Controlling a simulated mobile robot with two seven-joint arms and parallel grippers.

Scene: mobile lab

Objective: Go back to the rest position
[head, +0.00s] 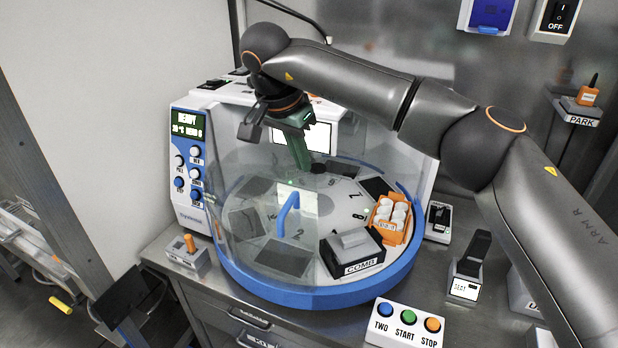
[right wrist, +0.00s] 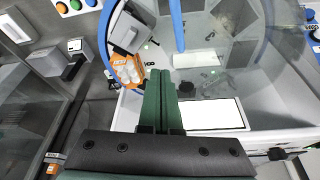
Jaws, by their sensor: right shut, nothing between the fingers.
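My right arm reaches in from the right in the head view. My right gripper (head: 303,165) has green fingers that are shut and empty, pointing down above the back part of the round blue-rimmed machine (head: 310,296). In the right wrist view the gripper (right wrist: 160,75) shows its two green fingers pressed together with nothing between them. An orange rack with white-capped vials (head: 388,220) stands to the right of the fingers on the carousel, and it also shows in the right wrist view (right wrist: 127,72). My left gripper is not in view.
A black COMB block (head: 352,255) sits on the carousel's front right. A clear cover with a blue handle (head: 287,212) stands at its front left. A button box (head: 405,325) and small devices (head: 468,268) stand at right. A wall switch (head: 557,20) is above.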

